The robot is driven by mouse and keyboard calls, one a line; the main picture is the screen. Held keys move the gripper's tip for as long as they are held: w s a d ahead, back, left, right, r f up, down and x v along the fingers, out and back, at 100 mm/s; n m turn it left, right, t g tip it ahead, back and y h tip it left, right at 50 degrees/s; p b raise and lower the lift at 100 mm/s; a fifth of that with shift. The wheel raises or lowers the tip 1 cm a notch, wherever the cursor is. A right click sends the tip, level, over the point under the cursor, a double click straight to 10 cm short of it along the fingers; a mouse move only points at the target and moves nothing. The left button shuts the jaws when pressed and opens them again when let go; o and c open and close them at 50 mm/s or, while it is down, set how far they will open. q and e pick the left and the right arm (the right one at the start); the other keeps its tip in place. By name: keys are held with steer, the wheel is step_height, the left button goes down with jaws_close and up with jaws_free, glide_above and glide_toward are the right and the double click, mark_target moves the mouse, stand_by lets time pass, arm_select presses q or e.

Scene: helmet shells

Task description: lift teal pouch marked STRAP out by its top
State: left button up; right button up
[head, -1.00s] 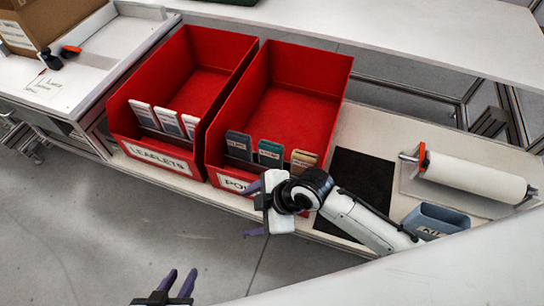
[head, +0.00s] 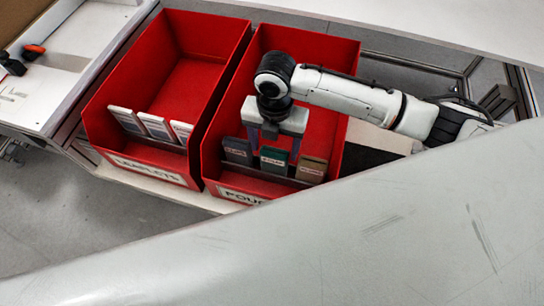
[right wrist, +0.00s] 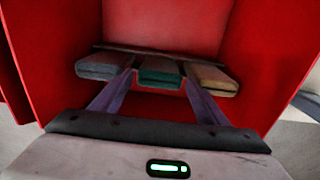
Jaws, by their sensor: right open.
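The teal pouch (head: 274,161) stands in the red bin labelled for pouches (head: 330,95), between a dark slate pouch (head: 237,151) and a tan-brown pouch (head: 311,168). My right gripper (head: 275,149) is open over the teal pouch and points down. In the right wrist view the teal pouch's top (right wrist: 160,75) lies between my two purple fingers, one on each side. I cannot tell whether the fingers touch it. The writing on its label is too small to read. My left gripper is out of view.
A second red bin (head: 205,75), labelled for leaflets, stands to the left with several white leaflets (head: 155,126). The bin walls rise around the pouches. The back of the pouch bin is empty. A large pale surface covers the lower right.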

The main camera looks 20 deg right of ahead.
mark_target(274, 160)
step_height(274, 160, down, 7)
steer(key=shift+b, duration=0.35)
steer(key=c, duration=0.8)
